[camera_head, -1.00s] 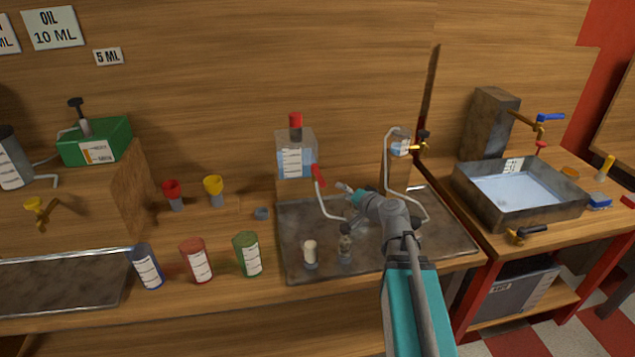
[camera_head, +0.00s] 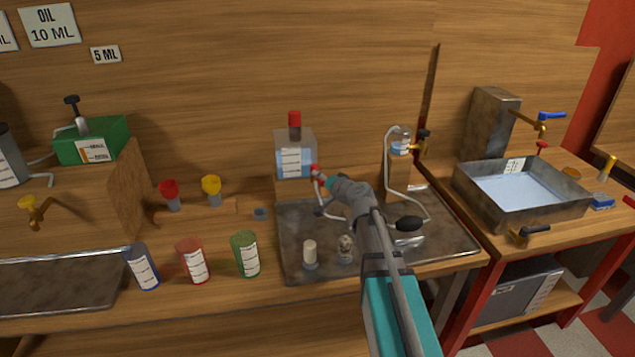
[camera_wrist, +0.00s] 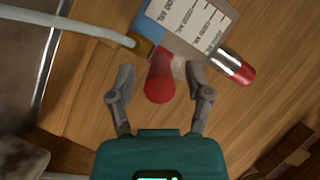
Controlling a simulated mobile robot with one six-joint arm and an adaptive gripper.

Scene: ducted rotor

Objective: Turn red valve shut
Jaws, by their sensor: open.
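The red valve (camera_wrist: 160,82) is a rounded red handle by the brass fitting at the foot of the clear bottle (camera_head: 293,158). In the wrist view it lies between the two open fingers of my gripper (camera_wrist: 158,74), with a gap on each side. In the head view my gripper (camera_head: 322,176) is at the bottle's lower right and partly covers the valve (camera_head: 315,169). The bottle holds blue liquid, has a white scale label and a red cap (camera_wrist: 238,68). A pale tube (camera_wrist: 70,24) leaves the fitting.
A metal tray (camera_head: 300,235) lies below my arm, with two small vials standing in it. A second, smaller bottle (camera_head: 400,145) with a bent tube stands to the right. Blue, red and green cups (camera_head: 245,254) stand to the left.

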